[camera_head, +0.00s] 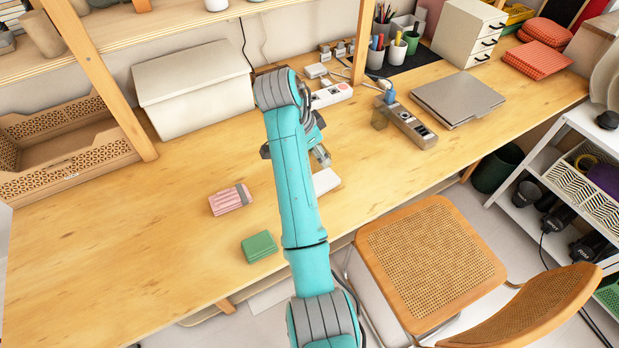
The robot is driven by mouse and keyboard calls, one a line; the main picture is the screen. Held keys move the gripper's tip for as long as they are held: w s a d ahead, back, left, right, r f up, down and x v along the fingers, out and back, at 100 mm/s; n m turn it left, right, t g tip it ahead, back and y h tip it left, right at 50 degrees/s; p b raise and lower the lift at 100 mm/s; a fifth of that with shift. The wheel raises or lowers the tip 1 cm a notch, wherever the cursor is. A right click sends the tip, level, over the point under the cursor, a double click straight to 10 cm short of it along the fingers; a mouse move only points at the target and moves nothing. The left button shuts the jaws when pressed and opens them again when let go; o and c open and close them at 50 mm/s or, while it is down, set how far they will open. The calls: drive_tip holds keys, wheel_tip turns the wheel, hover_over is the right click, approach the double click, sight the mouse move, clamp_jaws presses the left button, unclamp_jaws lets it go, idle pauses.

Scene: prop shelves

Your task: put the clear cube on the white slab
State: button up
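A small see-through cube (379,118), tinted brown by the wood behind it, stands on the table at the left end of a long grey device. The white slab (326,181) lies flat on the table near the middle, its left part hidden behind my arm. My gripper (321,157) is just above and behind the slab in the picture, to the left of the cube and apart from it. My arm hides much of the gripper, and I cannot tell whether its fingers are open or hold anything.
A pink striped block (230,200) and a green block (259,247) lie left of my arm. The grey device (411,126) lies beside the cube, with a closed laptop (457,98) further right. A white power strip (331,95) lies behind. A chair (432,262) stands at the front edge.

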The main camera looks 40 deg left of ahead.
drive_tip(key=shift+f, duration=3.95)
drive_tip(key=shift+f, duration=0.15)
drive_tip(key=o, duration=1.4)
drive_tip(key=shift+o, duration=0.2)
